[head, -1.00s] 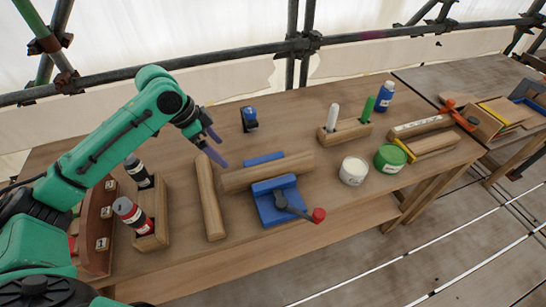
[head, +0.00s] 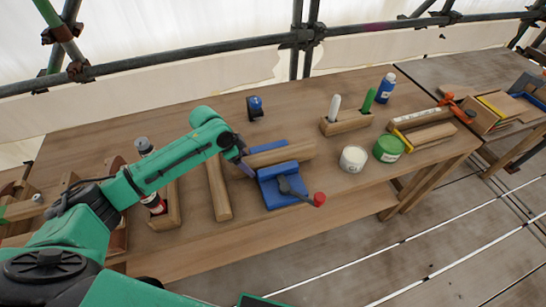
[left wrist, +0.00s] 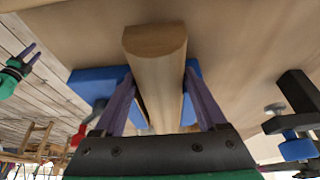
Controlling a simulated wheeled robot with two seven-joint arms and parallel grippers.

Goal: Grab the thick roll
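The thick roll (head: 285,153) is a plain wooden rod, rounded on its sides, lying at the blue vise (head: 280,192) in the middle of the bench. Its left part is hidden behind my left gripper in the head view. In the left wrist view the roll (left wrist: 157,75) runs between the two purple fingers of my left gripper (left wrist: 160,95). The fingers are apart, one on each side of it, with narrow gaps; they are open. My right gripper (left wrist: 25,62) shows small in the left wrist view, its fingers apart and empty.
Another wooden piece (head: 219,187) lies just left of the roll. A dark-capped bottle stands in a wooden holder (head: 172,208) farther left. A white tub (head: 353,158), a green tin (head: 388,149) and a pen block (head: 346,124) stand to the right.

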